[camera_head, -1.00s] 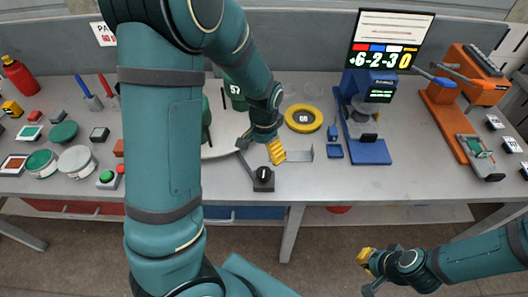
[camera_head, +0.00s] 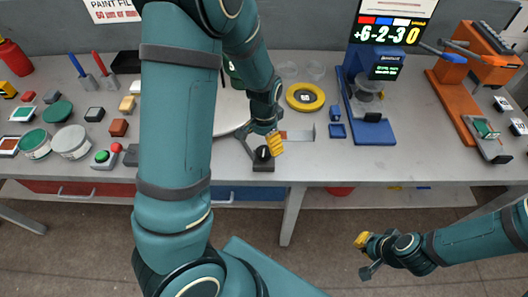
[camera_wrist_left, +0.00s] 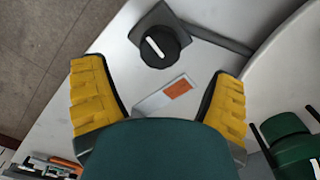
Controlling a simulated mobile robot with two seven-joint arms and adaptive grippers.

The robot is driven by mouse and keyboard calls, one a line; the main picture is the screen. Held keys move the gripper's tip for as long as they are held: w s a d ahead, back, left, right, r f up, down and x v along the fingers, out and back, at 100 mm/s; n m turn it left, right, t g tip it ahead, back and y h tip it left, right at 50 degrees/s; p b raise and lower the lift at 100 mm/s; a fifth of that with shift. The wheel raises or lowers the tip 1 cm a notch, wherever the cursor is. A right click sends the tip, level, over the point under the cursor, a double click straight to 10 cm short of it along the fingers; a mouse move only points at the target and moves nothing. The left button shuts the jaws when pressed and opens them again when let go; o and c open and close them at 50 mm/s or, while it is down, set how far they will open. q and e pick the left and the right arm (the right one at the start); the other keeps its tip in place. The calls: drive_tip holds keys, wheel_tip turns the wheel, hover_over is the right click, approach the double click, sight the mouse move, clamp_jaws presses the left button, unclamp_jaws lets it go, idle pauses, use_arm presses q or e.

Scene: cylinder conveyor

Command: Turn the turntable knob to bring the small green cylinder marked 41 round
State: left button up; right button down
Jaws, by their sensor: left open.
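The black turntable knob (camera_head: 263,153) with a white pointer line sits on a dark base at the table's front; it also shows in the left wrist view (camera_wrist_left: 160,46). My left gripper (camera_head: 261,146) is open and empty above it; in the wrist view its yellow fingers stand apart, with the knob ahead of them. The white turntable (camera_head: 229,112) is largely hidden by my left arm. A dark green cylinder (camera_wrist_left: 285,140) is partly visible at the wrist view's right edge. Its marking is not readable, so I cannot identify number 41. My right gripper (camera_head: 366,256) is open and empty, low at right.
A small plate with an orange mark (camera_wrist_left: 170,96) lies beside the knob. A yellow ring (camera_head: 305,97), a blue stand (camera_head: 372,130) and an orange device (camera_head: 458,105) stand to the right. Buttons and discs fill the left side. The front strip right of the knob is clear.

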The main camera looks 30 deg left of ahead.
sight(264, 151)
use_arm(q)
wheel_tip(264, 151, down, 6)
drive_tip(key=shift+r+b, duration=0.15)
drive_tip(key=shift+b, duration=0.25)
drive_tip(key=c, duration=1.3)
